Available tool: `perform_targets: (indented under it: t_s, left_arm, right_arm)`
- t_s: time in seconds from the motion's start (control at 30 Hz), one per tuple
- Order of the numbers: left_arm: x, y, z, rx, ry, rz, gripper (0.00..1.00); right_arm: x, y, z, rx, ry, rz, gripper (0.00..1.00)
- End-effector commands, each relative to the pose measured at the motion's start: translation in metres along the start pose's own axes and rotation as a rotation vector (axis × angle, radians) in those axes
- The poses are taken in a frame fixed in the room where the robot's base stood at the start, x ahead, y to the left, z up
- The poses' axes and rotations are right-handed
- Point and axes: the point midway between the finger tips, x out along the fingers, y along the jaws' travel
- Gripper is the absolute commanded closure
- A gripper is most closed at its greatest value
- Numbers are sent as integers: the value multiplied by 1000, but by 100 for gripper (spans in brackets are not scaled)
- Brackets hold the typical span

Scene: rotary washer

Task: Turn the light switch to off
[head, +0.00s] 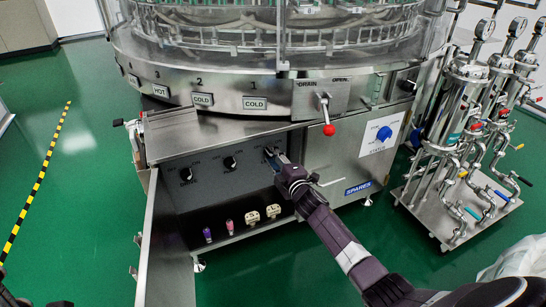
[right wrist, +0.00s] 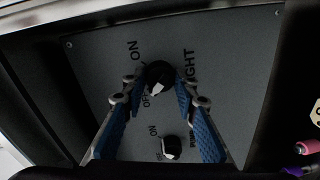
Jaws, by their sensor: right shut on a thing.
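The light switch is a black rotary knob with a white pointer mark (right wrist: 158,78) on a grey panel. ON and partly hidden OFF labels and a cut-off "IGHT" surround it in the right wrist view. My right gripper (right wrist: 161,80) has its two blue-padded fingers on either side of this knob and is shut on it. In the head view my right gripper (head: 274,160) reaches the right end of the recessed panel and hides most of the knob. The exact pointer direction is hard to read. Dark parts at the head view's lower left may be my left gripper.
Two other knobs sit left of the gripper, the nearer one (head: 230,163) also in the right wrist view (right wrist: 170,147). An open cabinet door (head: 166,245) stands at left. Small spare parts (head: 252,217) lie below the panel. A red-tipped drain lever (head: 328,129) is above.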

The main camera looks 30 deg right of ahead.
Motion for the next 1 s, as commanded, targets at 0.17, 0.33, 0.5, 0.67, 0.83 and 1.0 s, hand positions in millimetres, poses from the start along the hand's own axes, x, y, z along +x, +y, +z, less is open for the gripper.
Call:
perform_targets:
  t_s: [0.17,0.33,0.5,0.67,0.83,1.0]
  left_arm:
    - [0,0,0,0,0,0,60]
    - [0,0,0,0,0,0,60]
    - [0,0,0,0,0,0,60]
    - [0,0,0,0,0,0,60]
    - [0,0,0,1,1,0,60]
    - [2,-1,-2,3,8,-1,60]
  right_arm:
    - [0,-1,0,-20,-2,-1,97]
    - [0,-1,0,-23,-2,-1,97]
    - [0,-1,0,-23,-1,-1,97]
    - [0,-1,0,-22,-1,-1,58]
    - [0,0,0,-21,-1,0,55]
    - [-1,-1,0,-21,-2,0,55]
